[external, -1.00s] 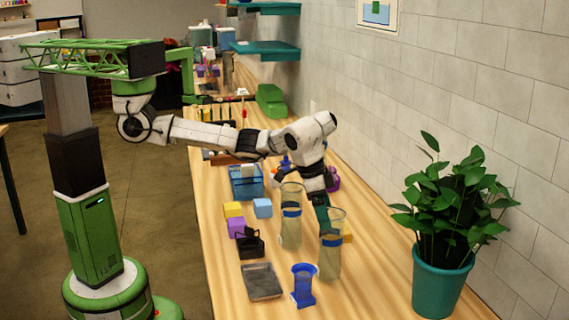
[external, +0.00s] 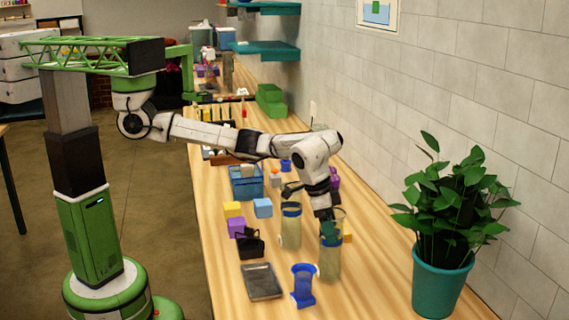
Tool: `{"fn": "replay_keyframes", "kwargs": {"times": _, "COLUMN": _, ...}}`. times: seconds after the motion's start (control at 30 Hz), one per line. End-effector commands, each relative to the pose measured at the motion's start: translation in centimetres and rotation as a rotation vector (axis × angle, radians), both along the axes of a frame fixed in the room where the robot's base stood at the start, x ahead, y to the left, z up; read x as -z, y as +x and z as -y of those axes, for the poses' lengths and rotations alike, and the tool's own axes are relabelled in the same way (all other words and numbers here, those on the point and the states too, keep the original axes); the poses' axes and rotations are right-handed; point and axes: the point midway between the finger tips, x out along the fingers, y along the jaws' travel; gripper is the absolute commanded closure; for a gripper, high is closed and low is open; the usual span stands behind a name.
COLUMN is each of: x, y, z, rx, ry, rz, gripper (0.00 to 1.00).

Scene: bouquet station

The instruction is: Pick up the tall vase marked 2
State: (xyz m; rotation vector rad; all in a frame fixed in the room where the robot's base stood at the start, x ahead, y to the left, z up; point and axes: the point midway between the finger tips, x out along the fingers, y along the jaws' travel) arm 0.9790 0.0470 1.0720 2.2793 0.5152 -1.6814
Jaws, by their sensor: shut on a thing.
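Two tall clear glass vases with blue bands stand close together on the wooden counter. The left one (external: 291,236) is a little farther back. The right one (external: 328,267) is nearer the camera and upright. My gripper (external: 329,236) is at the upper part of the right vase and shut on it. The dark green fingers cover part of its rim and band. I cannot read a number on either vase, so I cannot tell which is marked 2. The right vase's base appears to be on the counter.
A short blue vase (external: 303,286) stands in front, beside a grey tray (external: 262,282). A black basket (external: 250,243), coloured blocks (external: 263,208) and a blue crate (external: 246,183) are to the left. A potted plant (external: 442,285) stands right, near the tiled wall.

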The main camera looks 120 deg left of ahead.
Motion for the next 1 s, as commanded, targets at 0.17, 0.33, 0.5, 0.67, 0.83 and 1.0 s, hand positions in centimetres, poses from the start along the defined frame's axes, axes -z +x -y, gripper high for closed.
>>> {"fn": "replay_keyframes", "kwargs": {"times": 0.17, "x": -0.02, "y": 0.00, "z": 0.01, "rx": 0.000, "ry": 0.000, "rz": 0.000, "gripper": 0.46}}
{"fn": "replay_keyframes", "kwargs": {"times": 0.33, "x": -0.03, "y": 0.00, "z": 0.01, "rx": 0.000, "ry": 0.000, "rz": 0.000, "gripper": 0.63}}
{"fn": "replay_keyframes", "kwargs": {"times": 0.5, "x": -0.04, "y": 0.00, "z": 0.01, "rx": 0.000, "ry": 0.000, "rz": 0.000, "gripper": 0.79}}
{"fn": "replay_keyframes", "kwargs": {"times": 0.67, "x": -0.04, "y": 0.00, "z": 0.01, "rx": 0.000, "ry": 0.000, "rz": 0.000, "gripper": 0.94}}
{"fn": "replay_keyframes", "kwargs": {"times": 0.83, "x": -0.19, "y": 0.04, "z": 0.02, "rx": 0.001, "ry": -0.001, "rz": 0.003, "gripper": 1.00}}
{"fn": "replay_keyframes", "kwargs": {"times": 1.0, "x": -0.19, "y": 0.04, "z": 0.02, "rx": 0.001, "ry": -0.001, "rz": 0.003, "gripper": 1.00}}
